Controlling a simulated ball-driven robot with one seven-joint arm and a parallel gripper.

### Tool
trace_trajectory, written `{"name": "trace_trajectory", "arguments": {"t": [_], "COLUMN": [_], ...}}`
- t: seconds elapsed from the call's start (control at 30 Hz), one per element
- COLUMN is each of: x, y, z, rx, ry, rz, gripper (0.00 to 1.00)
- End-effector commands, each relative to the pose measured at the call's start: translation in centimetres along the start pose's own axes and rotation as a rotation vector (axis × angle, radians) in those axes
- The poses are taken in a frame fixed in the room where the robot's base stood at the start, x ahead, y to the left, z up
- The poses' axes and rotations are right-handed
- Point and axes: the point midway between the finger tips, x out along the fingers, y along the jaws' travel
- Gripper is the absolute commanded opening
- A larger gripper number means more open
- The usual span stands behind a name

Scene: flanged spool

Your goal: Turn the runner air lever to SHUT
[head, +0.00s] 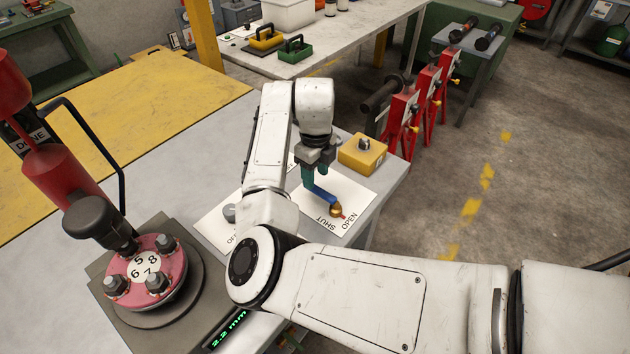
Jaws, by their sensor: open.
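The runner air lever (320,193) is a blue bar on a white label plate (362,197) near the bench's right end. It runs from a brass pivot (337,210) up and left toward my gripper. The words SHUT and OPEN are printed below the pivot, SHUT to the left and OPEN to the right. A small red tip at the pivot lies nearer OPEN. My gripper (315,172) points down with its teal fingertips at the lever's far end. It is open. Whether the fingers straddle or touch the lever is unclear.
A yellow box with a knob (362,153) stands close to the right of my gripper. A grey knob (230,213) on the plate is partly hidden by my arm. A pink flanged spool (158,268) with several bolts sits at lower left.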

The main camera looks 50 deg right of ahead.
Motion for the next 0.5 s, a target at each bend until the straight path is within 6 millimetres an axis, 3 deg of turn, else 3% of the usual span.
{"name": "trace_trajectory", "arguments": {"t": [0.2,0.5], "x": [3.0,4.3], "y": [0.0,0.0], "z": [0.0,0.0], "rx": [-0.002,0.001], "ry": [0.001,-0.001], "rz": [0.001,0.001], "gripper": [0.49,0.49]}}
